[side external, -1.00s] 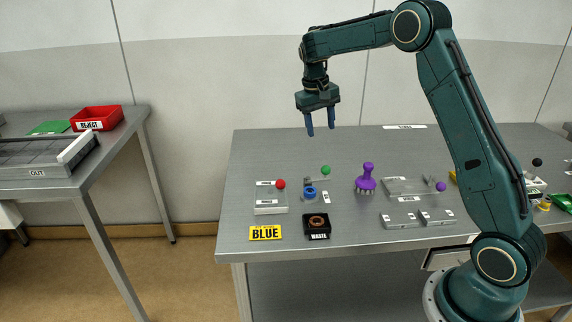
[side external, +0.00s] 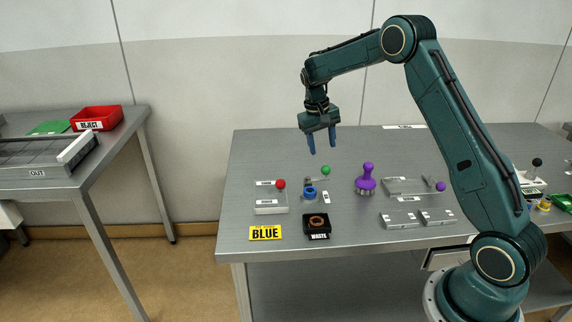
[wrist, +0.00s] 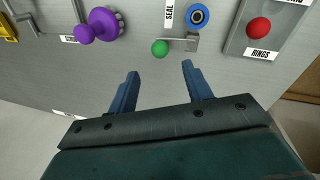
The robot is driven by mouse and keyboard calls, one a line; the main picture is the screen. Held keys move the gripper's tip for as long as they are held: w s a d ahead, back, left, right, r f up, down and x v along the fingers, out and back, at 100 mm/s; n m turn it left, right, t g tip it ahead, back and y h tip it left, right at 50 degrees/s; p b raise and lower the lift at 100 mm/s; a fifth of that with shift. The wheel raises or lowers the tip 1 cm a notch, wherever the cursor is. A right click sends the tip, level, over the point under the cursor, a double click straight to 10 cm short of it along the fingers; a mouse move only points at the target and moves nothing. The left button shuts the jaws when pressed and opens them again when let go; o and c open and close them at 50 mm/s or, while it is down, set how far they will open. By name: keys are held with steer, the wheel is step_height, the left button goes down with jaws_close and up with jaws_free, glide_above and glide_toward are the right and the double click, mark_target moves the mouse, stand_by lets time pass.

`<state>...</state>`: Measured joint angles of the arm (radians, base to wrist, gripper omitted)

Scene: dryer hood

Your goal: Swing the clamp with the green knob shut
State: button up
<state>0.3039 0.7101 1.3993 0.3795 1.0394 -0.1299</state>
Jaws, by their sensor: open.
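The green knob (side external: 326,170) sits on the end of a small grey clamp arm, beside a blue ring-shaped part (side external: 310,192) on the table. In the wrist view the green knob (wrist: 160,48) is at the left end of the clamp's grey bar (wrist: 181,41), and the blue part (wrist: 197,15) is just above the bar, which lies beside it. My gripper (side external: 322,148) is open and empty, above the table over the knob. In the wrist view my two blue fingers (wrist: 160,82) point toward the clamp, with the knob ahead of the gap between them, apart from both.
A red-knobbed fixture (side external: 272,205) stands left of the clamp and a purple knobbed tool (side external: 367,180) to the right. The table behind the clamp is clear.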

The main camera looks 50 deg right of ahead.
mark_target(325, 166)
steer(key=f, duration=0.2)
steer(key=d+f, duration=0.1)
steer(key=f, duration=0.5)
steer(key=shift+s+d+f, duration=0.25)
steer(key=shift+s, duration=0.15)
jaws_close()
